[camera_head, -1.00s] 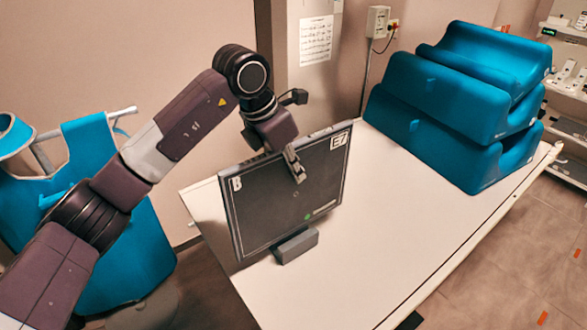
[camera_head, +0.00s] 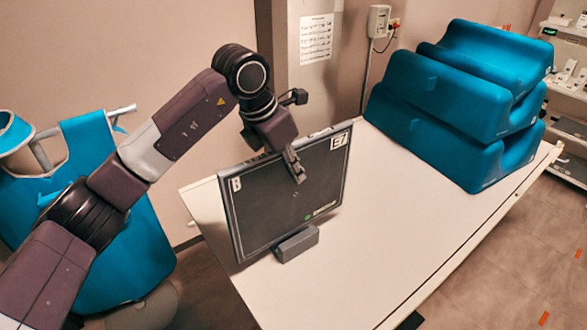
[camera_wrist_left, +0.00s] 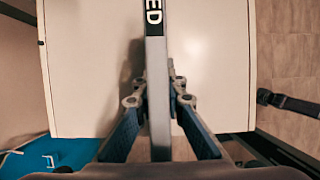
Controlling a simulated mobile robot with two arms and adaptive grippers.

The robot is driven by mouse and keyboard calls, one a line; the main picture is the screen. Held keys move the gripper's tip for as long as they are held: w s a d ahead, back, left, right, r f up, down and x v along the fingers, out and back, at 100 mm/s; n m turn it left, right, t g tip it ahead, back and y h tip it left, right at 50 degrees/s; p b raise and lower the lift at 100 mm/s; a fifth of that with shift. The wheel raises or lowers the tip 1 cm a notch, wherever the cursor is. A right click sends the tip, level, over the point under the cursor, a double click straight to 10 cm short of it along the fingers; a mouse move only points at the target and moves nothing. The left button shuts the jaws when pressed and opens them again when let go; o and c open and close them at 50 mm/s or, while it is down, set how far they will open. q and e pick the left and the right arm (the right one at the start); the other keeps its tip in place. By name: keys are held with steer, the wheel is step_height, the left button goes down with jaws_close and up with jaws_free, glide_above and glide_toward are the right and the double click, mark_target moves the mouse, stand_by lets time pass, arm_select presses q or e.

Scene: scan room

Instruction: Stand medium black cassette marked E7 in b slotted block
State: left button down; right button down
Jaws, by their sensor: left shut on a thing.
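The black cassette marked E7 (camera_head: 270,215) stands upright on edge over the white table, with a grey frame and a "B" label at its upper left. A small grey block (camera_head: 297,244) is at its bottom edge, and the cassette's lower edge meets it; I cannot tell how deep it sits in a slot. My left gripper (camera_head: 296,168) is shut on the cassette's top edge. In the left wrist view the cassette's edge (camera_wrist_left: 157,75) runs between the two fingers (camera_wrist_left: 158,125). My right gripper is not in view.
The white table (camera_head: 400,220) has free room in front and to the right of the cassette. Blue foam cushions (camera_head: 440,95) are stacked at its back right. A blue apron (camera_head: 110,190) hangs on a rack at left. A shelf stands at far right.

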arm_select(q)
steer(key=shift+f+b, duration=1.6)
steer(key=shift+f, duration=0.45)
steer(key=c, duration=1.9)
jaws_free()
steer(key=shift+f, duration=0.2)
steer(key=v, duration=1.2)
steer(key=shift+r, duration=0.15)
step_height(320, 180, up, 6)
steer(key=p, duration=0.5)
glide_above(293, 186)
steer(key=s+a, duration=0.2)
steer(key=a, duration=0.2)
steer(key=shift+w+d, duration=0.1)
steer(key=shift+d, duration=0.1)
